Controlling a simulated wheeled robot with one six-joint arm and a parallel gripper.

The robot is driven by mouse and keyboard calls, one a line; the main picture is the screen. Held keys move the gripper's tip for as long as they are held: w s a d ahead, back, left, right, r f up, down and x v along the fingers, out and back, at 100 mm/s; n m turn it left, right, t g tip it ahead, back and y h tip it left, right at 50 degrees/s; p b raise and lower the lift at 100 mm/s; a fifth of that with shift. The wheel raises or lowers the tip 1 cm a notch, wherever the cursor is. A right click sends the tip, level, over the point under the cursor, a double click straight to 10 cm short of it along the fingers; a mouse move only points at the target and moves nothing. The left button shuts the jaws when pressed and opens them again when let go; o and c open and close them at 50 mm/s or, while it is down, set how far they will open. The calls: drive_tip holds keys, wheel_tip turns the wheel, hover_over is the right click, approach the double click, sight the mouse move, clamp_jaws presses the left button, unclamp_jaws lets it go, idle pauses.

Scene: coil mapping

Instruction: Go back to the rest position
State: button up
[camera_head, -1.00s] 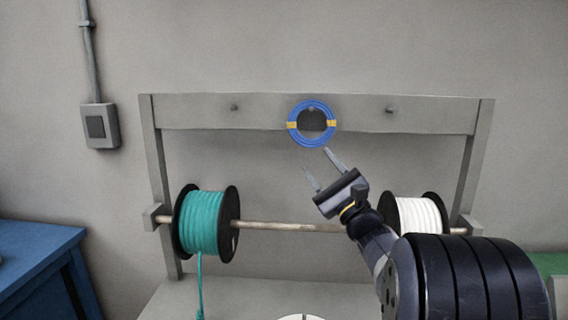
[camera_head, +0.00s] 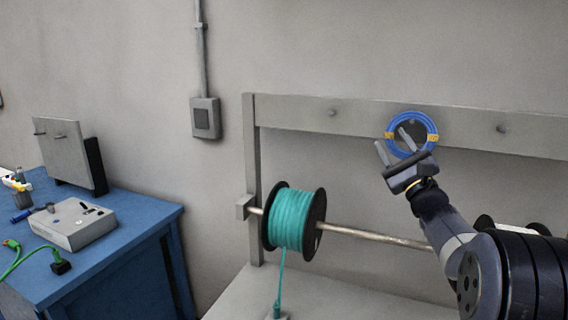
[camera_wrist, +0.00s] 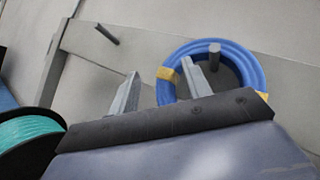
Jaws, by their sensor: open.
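My gripper (camera_head: 393,146) is open and empty, with its fingers pointing up in front of the grey rack (camera_head: 290,108). A blue coil (camera_head: 432,124) with yellow ties hangs on the middle peg of the rack's top board, just behind the fingers in the head view. In the wrist view, the coil (camera_wrist: 258,67) hangs around a grey peg (camera_wrist: 214,50), and my gripper (camera_wrist: 160,82) has one finger overlapping the coil's left side. I cannot tell whether that finger touches the coil.
A teal cable spool (camera_head: 292,220) sits on the rack's rod (camera_head: 370,236). A white spool (camera_head: 500,222) is mostly hidden behind my arm. A blue bench (camera_head: 130,255) with a grey device (camera_head: 74,222) stands at the left. Two bare pegs flank the coil.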

drive_tip(key=shift+s+a+r, duration=0.1)
drive_tip(key=shift+s+r, duration=0.2)
drive_tip(key=shift+r, duration=0.05)
drive_tip(key=shift+s+a+r, duration=0.1)
drive_tip(key=shift+s+a, duration=0.05)
drive_tip(key=shift+s, duration=0.15)
drive_tip(key=shift+w, duration=0.1)
